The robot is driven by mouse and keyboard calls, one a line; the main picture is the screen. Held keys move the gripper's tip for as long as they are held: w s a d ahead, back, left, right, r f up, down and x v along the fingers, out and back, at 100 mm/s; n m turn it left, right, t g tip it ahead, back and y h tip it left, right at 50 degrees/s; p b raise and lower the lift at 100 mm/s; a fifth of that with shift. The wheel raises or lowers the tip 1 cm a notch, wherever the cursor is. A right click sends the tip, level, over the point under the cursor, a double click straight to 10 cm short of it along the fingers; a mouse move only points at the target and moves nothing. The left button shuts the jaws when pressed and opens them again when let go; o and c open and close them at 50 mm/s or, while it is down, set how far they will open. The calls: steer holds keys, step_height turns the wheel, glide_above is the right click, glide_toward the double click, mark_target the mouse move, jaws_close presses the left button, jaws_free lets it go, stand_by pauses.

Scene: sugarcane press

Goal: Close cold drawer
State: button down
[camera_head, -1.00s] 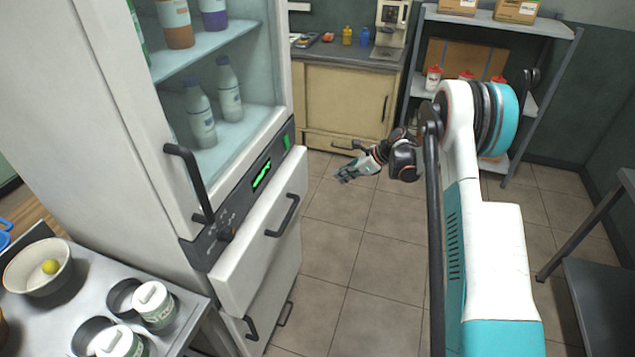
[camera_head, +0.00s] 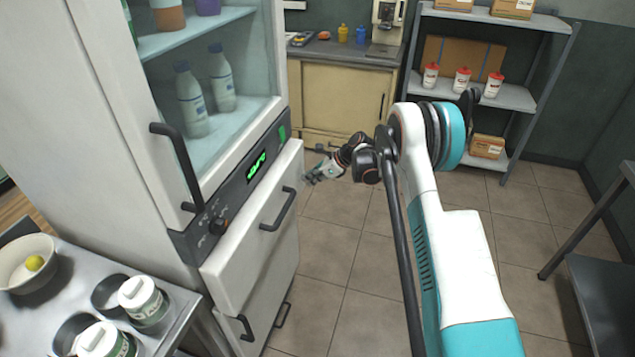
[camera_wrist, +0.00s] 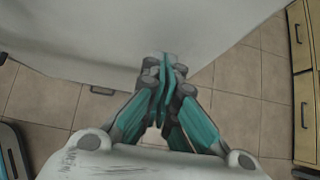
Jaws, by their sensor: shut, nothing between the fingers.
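The cold drawer (camera_head: 246,254) is the white upper drawer under the fridge's control panel, with a dark bar handle (camera_head: 280,209). Its front stands out slightly from the panel above. My gripper (camera_head: 309,180) is just right of the drawer's far end in the head view, with its fingers pointing left towards it. In the wrist view, my gripper's teal fingers (camera_wrist: 165,64) are together and empty. They point at a broad white surface (camera_wrist: 130,30), which fills the top of that view. I cannot tell whether the fingertips touch it.
A lower drawer (camera_head: 269,299) sits beneath. The fridge door handle (camera_head: 178,165) juts out above. A metal counter (camera_head: 185,303) with lidded cups is at the lower left. A wooden cabinet (camera_head: 345,98) and a shelf rack (camera_head: 515,97) stand behind. The tiled floor (camera_head: 350,240) is clear.

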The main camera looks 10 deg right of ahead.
mark_target(299, 175)
stand_by(0.3)
steer(key=w+a, duration=0.1)
steer(key=a, duration=0.2)
steer(key=w+a, duration=0.1)
steer(key=shift+w+a, duration=0.35)
steer(key=shift+a, duration=0.05)
steer(key=shift+r, duration=0.1)
steer(key=shift+d, duration=0.1)
steer(key=shift+s+d, duration=0.2)
steer(key=shift+d, duration=0.1)
steer(key=d, duration=0.1)
steer(key=s+d+b, duration=0.1)
steer(key=shift+s+d, duration=0.2)
steer(key=shift+d, duration=0.1)
steer(key=p+v, duration=0.4)
steer(key=v, duration=0.6)
steer(key=shift+d, duration=0.25)
